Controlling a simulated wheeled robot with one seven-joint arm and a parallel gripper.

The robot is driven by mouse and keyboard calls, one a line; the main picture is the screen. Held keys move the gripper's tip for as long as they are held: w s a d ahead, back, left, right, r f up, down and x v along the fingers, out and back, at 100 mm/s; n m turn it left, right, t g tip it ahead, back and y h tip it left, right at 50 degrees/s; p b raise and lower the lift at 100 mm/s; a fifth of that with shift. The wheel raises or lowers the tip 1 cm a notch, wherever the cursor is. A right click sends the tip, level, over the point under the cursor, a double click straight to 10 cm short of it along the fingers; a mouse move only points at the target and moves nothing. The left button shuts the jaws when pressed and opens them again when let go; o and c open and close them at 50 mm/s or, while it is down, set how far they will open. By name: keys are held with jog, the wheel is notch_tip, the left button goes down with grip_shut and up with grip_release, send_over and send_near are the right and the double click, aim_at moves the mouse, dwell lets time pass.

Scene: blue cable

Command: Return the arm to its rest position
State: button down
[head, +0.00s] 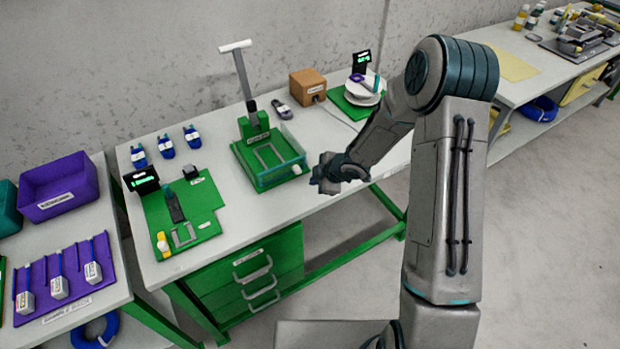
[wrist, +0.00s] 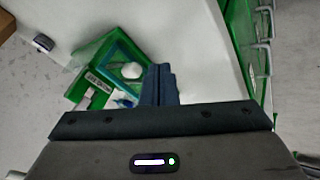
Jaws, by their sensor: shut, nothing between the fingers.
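My gripper (head: 326,180) is at the end of my bent arm, held in the air by the front edge of the middle workbench (head: 330,145), to the right of the green press. In the wrist view my gripper (wrist: 160,75) has its two dark fingers together, with nothing between them. The green press (head: 268,160) with its tall upright lever stands on the bench. It also shows in the wrist view (wrist: 105,60), beyond the fingers.
A green board (head: 205,195) with a small display, several blue items (head: 166,146), a brown box (head: 307,86) and a scale (head: 362,92) stand on the bench. Green drawers (head: 250,275) are below. A purple bin (head: 60,187) is at left. Floor at right is clear.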

jog(key=s+d+r+p, duration=0.1)
jog(key=d+r+p, duration=0.1)
jog(key=d+r, duration=0.3)
jog(key=shift+s+r+p, duration=0.2)
jog(key=shift+r+p, duration=0.15)
jog(key=shift+r, duration=0.4)
jog(key=s+d+r+m+t+h, duration=0.1)
jog(key=s+d+r+m+h, duration=0.25)
jog(key=d+r+m, duration=0.35)
jog(key=s+d+r+m+t+h, duration=0.15)
jog(key=d+r+h, duration=0.25)
jog(key=r, duration=0.5)
jog(key=s+a+r+m+g+y, duration=0.1)
jog(key=s+r+m, duration=0.3)
jog(key=s, duration=0.7)
jog(key=s+a+r+m+g+y+b, duration=0.1)
jog(key=s+r+m, duration=0.3)
jog(key=s, duration=0.6)
jog(key=shift+s+a+m+g, duration=0.15)
jog(key=shift+s+m+g, duration=0.25)
jog(key=shift+m+g, duration=0.55)
jog(key=shift+m, duration=0.3)
